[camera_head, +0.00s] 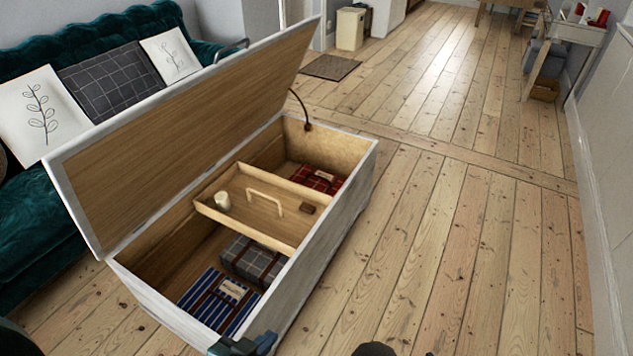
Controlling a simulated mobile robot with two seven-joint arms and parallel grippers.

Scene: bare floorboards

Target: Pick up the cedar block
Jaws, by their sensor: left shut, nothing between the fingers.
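A small brown block (308,208), which looks like the cedar block, lies at the right end of a shallow wooden tray (235,221) inside the open chest (340,185). The tray has a light wooden handle (265,202) in its middle, left of the block. My left gripper (245,345) shows at the bottom edge, by the chest's near corner. It is shut and empty, well apart from the block, and partly cut off by the frame. My right gripper cannot be made out.
A pale cylinder (222,201) stands at the tray's left end. Folded cloths, striped blue (220,300), grey checked (252,260) and red (318,178), lie in the chest. Its raised lid (190,125) leans toward a green sofa (30,215). Floorboards on the right are clear.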

